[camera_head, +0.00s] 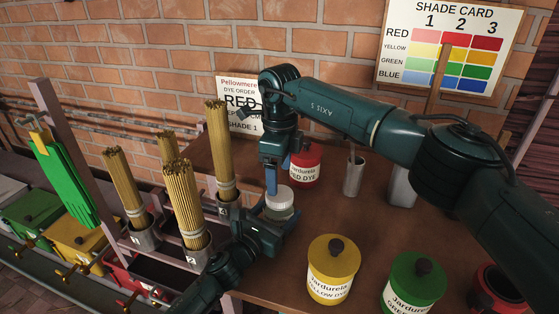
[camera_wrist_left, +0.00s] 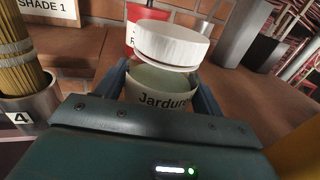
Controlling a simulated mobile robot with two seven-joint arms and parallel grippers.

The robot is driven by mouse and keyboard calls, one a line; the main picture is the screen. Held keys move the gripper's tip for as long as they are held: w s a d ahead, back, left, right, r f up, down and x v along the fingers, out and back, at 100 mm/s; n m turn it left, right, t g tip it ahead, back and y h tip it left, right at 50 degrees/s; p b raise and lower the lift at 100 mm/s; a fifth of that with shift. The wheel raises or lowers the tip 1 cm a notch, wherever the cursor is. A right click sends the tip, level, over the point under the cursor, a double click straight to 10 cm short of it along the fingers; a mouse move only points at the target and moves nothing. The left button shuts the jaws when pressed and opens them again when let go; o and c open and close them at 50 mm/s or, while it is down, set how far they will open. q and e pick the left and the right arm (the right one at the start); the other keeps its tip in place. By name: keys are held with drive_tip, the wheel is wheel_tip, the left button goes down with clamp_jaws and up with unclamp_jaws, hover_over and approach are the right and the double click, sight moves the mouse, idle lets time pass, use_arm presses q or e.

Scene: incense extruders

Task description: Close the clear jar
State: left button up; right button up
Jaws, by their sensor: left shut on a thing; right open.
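The clear jar (camera_head: 279,212) stands low at the table's left part, with a white lid (camera_head: 279,195) over its mouth. In the left wrist view the jar (camera_wrist_left: 160,88) has a label reading "Jardure…", and its lid (camera_wrist_left: 172,45) looks slightly tilted and offset; I cannot tell whether it is seated. My left gripper (camera_head: 268,222) is shut around the jar's body, with a finger on each side in the left wrist view (camera_wrist_left: 162,92). My right gripper (camera_head: 278,177) is open and points down just above and behind the lid, its near finger overlapping the lid's left edge in the head view.
A red dye jar (camera_head: 305,165) stands just behind. Yellow (camera_head: 333,270) and green (camera_head: 413,282) dye jars stand at the front right. Incense bundles in metal cups, one bundle (camera_head: 183,203) among them, crowd the left. A metal cup (camera_head: 353,175) stands at the back. Table between is clear.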

sight(279, 194)
drive_tip(key=shift+f, duration=2.7)
drive_tip(key=shift+c, duration=0.2)
drive_tip(key=c, duration=1)
drive_tip(key=shift+m, duration=0.9)
drive_tip(key=o, duration=1.2)
drive_tip(key=shift+r, duration=0.15)
wheel_tip(279, 194, up, 12)
drive_tip(key=shift+f, duration=0.1)
